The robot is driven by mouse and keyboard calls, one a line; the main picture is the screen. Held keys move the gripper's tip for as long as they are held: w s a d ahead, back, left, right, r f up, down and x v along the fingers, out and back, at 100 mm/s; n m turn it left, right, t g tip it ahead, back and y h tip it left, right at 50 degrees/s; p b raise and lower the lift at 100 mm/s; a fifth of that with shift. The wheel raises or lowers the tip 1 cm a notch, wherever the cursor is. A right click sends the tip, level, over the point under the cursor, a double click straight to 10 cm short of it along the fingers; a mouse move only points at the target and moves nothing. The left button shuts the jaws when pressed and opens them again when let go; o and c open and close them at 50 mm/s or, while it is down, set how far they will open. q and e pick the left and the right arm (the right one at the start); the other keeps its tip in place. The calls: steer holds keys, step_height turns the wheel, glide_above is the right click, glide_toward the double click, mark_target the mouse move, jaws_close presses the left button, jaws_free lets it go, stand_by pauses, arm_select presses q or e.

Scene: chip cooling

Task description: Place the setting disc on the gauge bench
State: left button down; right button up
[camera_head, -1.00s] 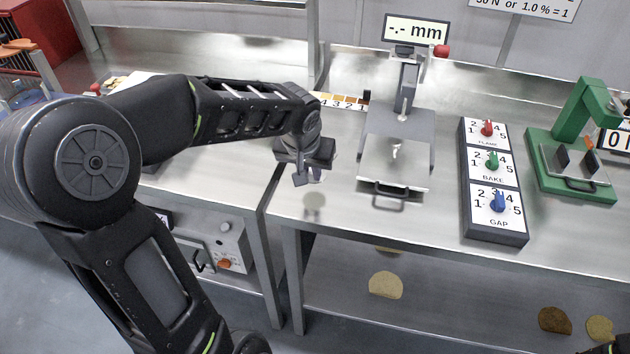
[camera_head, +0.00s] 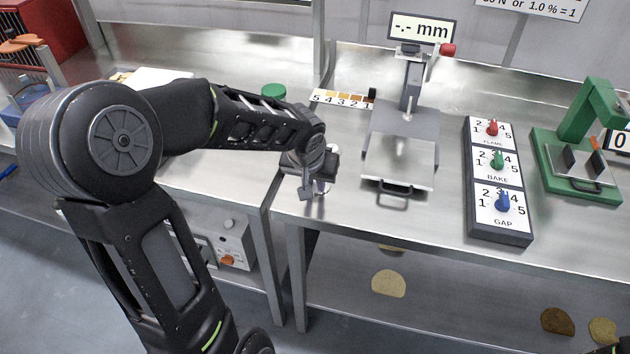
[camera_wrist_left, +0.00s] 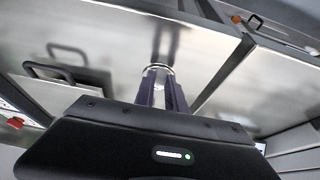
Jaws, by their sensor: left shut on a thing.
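My left gripper (camera_head: 318,190) points down at the left front of the steel bench top (camera_head: 345,218). Its fingers (camera_wrist_left: 162,92) are shut on the setting disc, a small shiny metal disc (camera_wrist_left: 158,68) whose curved rim shows at the fingertips in the left wrist view. In the head view the fingers and wrist mostly hide the disc. It is at or just above the bench surface; I cannot tell which. The thickness gauge (camera_head: 400,148), with a grey plate, front handle and "-.- mm" display (camera_head: 421,28), stands to the right of the gripper.
A knob panel (camera_head: 498,180) stands right of the gauge, then a green press-like device (camera_head: 577,160). A numbered colour strip (camera_head: 342,97) lies behind the gripper. A gap separates this bench from the left one. Round chips (camera_head: 388,283) lie on the lower shelf.

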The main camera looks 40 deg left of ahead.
arm_select(q)
steer(key=shift+f, duration=0.25)
steer(key=c, duration=1.4)
jaws_free()
steer(key=shift+r, duration=0.1)
steer(key=shift+r, duration=0.1)
steer(key=shift+r, duration=0.2)
steer(key=v, duration=1.1)
steer(key=shift+s+d+r, duration=0.1)
steer(key=shift+s+r, duration=0.1)
steer(key=shift+r, duration=0.1)
